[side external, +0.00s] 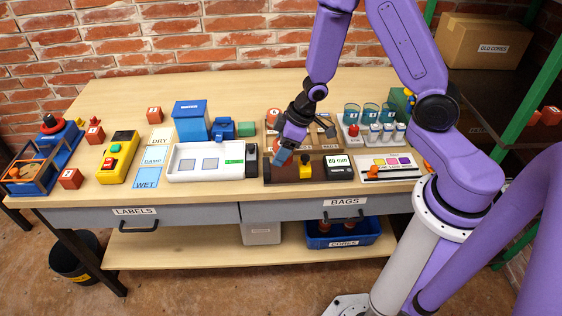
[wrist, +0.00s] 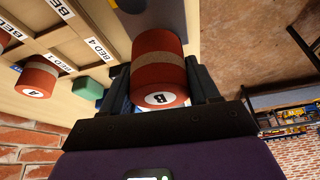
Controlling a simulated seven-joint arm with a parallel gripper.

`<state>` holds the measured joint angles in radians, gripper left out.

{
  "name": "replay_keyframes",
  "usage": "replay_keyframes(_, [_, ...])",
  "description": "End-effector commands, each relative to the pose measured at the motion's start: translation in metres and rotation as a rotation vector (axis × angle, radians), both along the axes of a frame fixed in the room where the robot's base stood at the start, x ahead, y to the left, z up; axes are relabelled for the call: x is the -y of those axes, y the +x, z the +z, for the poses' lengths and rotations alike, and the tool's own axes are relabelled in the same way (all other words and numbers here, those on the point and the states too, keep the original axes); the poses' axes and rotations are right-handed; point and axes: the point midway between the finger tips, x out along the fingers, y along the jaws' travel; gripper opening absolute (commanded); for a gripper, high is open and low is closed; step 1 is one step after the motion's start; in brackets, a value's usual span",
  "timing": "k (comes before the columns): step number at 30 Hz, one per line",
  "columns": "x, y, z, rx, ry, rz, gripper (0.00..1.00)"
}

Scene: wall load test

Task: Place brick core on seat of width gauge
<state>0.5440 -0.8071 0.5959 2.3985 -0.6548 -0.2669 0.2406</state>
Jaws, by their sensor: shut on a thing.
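My gripper (side external: 283,156) is over the left part of the width gauge, a dark brown base (side external: 281,174) with a yellow block (side external: 306,167) and a display (side external: 338,161) reading 80 mm. In the wrist view my gripper (wrist: 160,75) is shut on a red brick core (wrist: 160,68) with a pale band and a white end label that looks like B. In the side view the gripper mostly hides the core. I cannot tell whether the core touches the gauge's seat.
A wooden rack (side external: 325,132) with bed labels stands behind the gauge; another core (wrist: 38,78), marked A, shows in the wrist view. A white tray (side external: 205,175) is left of the gauge. A card with a slider (side external: 391,173) is right. Cups and small jars (side external: 375,134) stand behind.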

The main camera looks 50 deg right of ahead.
Motion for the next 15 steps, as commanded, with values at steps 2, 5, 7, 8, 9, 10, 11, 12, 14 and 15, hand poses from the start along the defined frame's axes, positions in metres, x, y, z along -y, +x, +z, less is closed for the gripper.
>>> replay_keyframes(2, [0.0,0.0,-0.007,-0.003,0.0,0.001,0.15])
replay_keyframes(5, [0.0,0.0,-0.011,-0.001,0.001,0.0,0.15])
replay_keyframes(7, [0.0,0.0,-0.014,-0.002,0.0,-0.001,0.15])
replay_keyframes(8, [0.0,0.0,-0.017,-0.002,-0.001,-0.001,0.15])
replay_keyframes(9, [0.001,0.0,-0.02,-0.002,-0.002,-0.002,0.15])
replay_keyframes(10, [0.001,0.0,-0.024,-0.002,-0.003,-0.003,0.15])
replay_keyframes(11, [0.0,0.0,-0.027,-0.002,-0.001,-0.001,0.15])
replay_keyframes(12, [0.0,0.0,-0.032,-0.003,-0.002,-0.001,0.15])
replay_keyframes(14, [0.0,0.0,-0.038,-0.003,-0.001,-0.002,0.15])
replay_keyframes(15, [0.001,0.0,-0.041,-0.001,-0.001,-0.002,0.15])
